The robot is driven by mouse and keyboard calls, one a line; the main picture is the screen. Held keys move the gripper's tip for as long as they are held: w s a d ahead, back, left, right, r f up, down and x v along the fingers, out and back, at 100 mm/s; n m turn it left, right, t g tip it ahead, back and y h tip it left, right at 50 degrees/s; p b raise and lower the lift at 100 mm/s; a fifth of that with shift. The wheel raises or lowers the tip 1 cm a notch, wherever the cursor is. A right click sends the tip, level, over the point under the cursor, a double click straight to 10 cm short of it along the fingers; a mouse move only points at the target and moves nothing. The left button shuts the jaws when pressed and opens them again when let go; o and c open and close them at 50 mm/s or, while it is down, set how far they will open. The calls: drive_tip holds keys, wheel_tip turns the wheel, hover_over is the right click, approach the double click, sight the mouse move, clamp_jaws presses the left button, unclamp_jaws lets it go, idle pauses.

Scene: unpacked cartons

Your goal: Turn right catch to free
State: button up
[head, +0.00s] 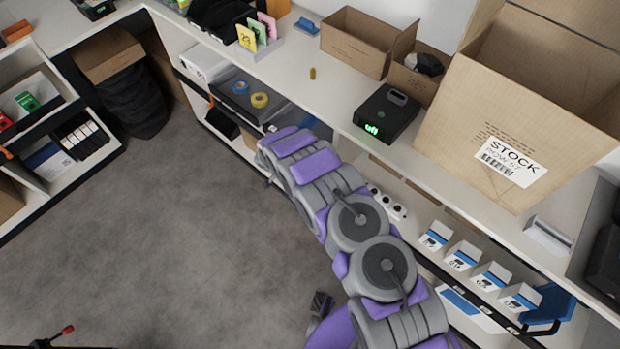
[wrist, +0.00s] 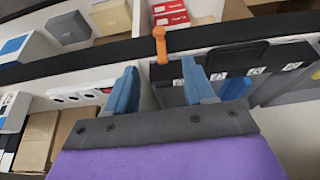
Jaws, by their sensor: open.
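An orange catch (wrist: 159,45) stands about upright in the wrist view, at the left end of a black case front (wrist: 250,60) with several small white icon labels. My gripper (wrist: 159,66) is open, with one blue-grey finger on each side of the catch's line. The catch appears between and just beyond the fingertips; I cannot tell whether anything touches. In the head view my gripper (head: 266,150) is at the shelf under the counter, largely hidden by my arm.
A white power strip (wrist: 80,95) lies left of the catch in the wrist view. Small cartons (head: 465,255) stand on the lower shelf at right. The counter (head: 300,70) above carries boxes and a black device (head: 387,115). The grey floor (head: 170,230) at left is largely open.

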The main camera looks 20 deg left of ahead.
drive_tip(key=b+x, duration=0.4)
drive_tip(key=x, duration=1.2)
drive_tip(key=shift+f+b, duration=0.2)
drive_tip(key=shift+b, duration=0.1)
drive_tip(key=shift+w+d, duration=0.1)
drive_tip(key=shift+c, duration=0.4)
clamp_jaws()
